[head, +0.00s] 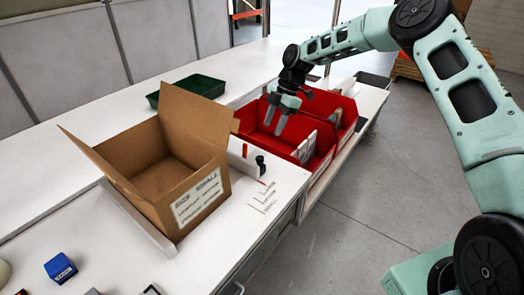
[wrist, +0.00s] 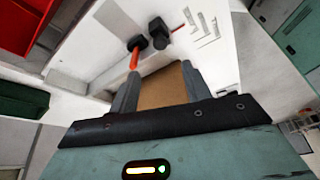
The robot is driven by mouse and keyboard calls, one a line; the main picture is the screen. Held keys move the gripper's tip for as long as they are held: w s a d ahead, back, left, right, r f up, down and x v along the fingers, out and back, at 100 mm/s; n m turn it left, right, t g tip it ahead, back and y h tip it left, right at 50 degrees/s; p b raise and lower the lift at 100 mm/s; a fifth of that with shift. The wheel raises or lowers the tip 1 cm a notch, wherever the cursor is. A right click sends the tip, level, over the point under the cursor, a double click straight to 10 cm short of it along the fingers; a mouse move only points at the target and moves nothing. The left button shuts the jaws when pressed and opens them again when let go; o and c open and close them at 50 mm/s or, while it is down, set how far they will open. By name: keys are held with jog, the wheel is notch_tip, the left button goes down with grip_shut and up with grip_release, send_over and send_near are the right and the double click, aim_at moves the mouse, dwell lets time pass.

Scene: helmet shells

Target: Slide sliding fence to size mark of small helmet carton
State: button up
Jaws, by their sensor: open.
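The open cardboard carton (head: 165,165), with a white label reading SIZE SMALL, stands upright on the white bench. Just right of it is what looks like the sliding fence (head: 238,148), white and partly hidden by the carton, with a red upright piece and a black knob (head: 261,162). Size marks (head: 265,197) are printed on the bench in front of the knob. The knob (wrist: 158,30) and marks (wrist: 206,30) also show in the wrist view. My gripper (head: 275,120) is open and empty above the red bins, apart from the fence; its fingers (wrist: 162,70) frame distant cardboard.
Red bins (head: 318,153) holding pale pieces stand right of the fence. A dark green tray (head: 190,90) sits behind the carton. A blue block (head: 60,268) lies at the front left. The bench around the marks is clear, and its front edge drops to open floor.

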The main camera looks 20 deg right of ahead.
aim_at(260, 157)
jog(key=p+x, duration=0.3)
jog(key=x, duration=0.9)
